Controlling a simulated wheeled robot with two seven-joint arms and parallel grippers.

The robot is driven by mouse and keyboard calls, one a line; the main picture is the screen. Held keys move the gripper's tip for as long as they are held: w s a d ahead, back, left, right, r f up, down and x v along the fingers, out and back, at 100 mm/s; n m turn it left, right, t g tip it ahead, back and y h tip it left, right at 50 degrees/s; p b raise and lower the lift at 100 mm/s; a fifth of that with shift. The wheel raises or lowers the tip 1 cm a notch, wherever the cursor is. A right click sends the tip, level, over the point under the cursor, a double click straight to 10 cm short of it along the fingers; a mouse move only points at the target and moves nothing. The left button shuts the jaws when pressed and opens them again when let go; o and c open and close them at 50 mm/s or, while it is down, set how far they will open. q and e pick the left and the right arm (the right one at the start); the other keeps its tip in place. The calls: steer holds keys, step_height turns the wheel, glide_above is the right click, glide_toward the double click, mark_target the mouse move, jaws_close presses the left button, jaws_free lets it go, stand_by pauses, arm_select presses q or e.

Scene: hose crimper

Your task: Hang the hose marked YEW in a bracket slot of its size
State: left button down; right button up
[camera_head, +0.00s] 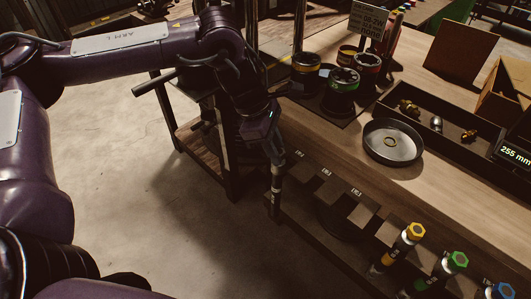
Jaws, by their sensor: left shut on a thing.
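My left gripper (274,158) reaches down past the left edge of the workbench and is shut on a dark hose (276,186). The hose hangs roughly upright below the fingers, with a pale band near its lower end; no YEW marking can be read on it. A row of bracket slots (328,190) runs along the bench front, right of the hose, with small bracketed labels above that are too small to read surely. I cannot tell whether the hose touches the bracket. My right gripper is out of view.
On the bench are a round metal dish (393,159), a dark tray (463,152) with brass fittings, and several coloured-ring dies (341,90). The floor at left is clear.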

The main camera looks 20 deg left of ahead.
arm_select(q)
steer(key=w, duration=0.1)
steer(key=w+d, duration=0.1)
steer(key=w, duration=0.2)
steer(key=shift+w+d+f+b, duration=0.2)
steer(key=shift+d+f+b, duration=0.1)
steer(key=shift+f, duration=0.05)
steer(key=c, duration=1.1)
jaws_free()
steer(key=shift+f, duration=0.1)
steer(key=v, duration=0.8)
